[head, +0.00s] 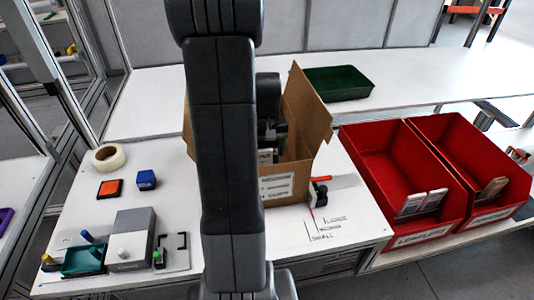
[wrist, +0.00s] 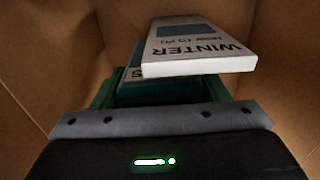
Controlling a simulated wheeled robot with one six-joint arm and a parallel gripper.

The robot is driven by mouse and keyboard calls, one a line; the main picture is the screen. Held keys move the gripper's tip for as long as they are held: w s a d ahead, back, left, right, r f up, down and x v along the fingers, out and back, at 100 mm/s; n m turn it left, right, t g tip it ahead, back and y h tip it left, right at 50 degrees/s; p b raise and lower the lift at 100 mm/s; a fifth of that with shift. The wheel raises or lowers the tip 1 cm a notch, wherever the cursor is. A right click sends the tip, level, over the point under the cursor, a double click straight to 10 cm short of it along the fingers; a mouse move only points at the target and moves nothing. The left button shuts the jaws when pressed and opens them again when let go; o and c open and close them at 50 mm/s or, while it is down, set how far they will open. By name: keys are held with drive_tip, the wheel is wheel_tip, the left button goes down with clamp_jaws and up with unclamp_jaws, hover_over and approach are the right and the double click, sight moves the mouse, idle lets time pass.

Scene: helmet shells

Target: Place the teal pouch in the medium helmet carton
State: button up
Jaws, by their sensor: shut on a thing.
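The brown carton (head: 300,140) stands open on the white table, flaps up, with a partly legible label on its front. My arm hides its left part. My gripper (head: 270,135) reaches down into it; its tips are hidden in the head view. In the wrist view, my gripper (wrist: 158,100) is shut on a dark teal item (wrist: 155,93), apparently the teal pouch, with a pale label strip. A white booklet or box (wrist: 200,55) printed "WINTER" overlaps the pouch's far part. I cannot tell whether they touch. Brown carton walls surround both.
Two red bins (head: 375,140) (head: 455,130) hold small packs at right. A green tray (head: 338,83) lies behind. At left are a tape roll (head: 108,157), an orange pad (head: 109,189), a blue block (head: 146,180), and a grey box (head: 131,235) beside a teal tray (head: 83,260).

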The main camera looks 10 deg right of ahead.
drive_tip(key=shift+f, duration=0.85)
drive_tip(key=shift+f, duration=0.2)
drive_tip(key=o, duration=1)
drive_tip(key=shift+r, duration=0.1)
wheel_tip(320, 180, up, 12)
drive_tip(key=shift+r, duration=0.15)
drive_tip(key=shift+f, duration=4.3)
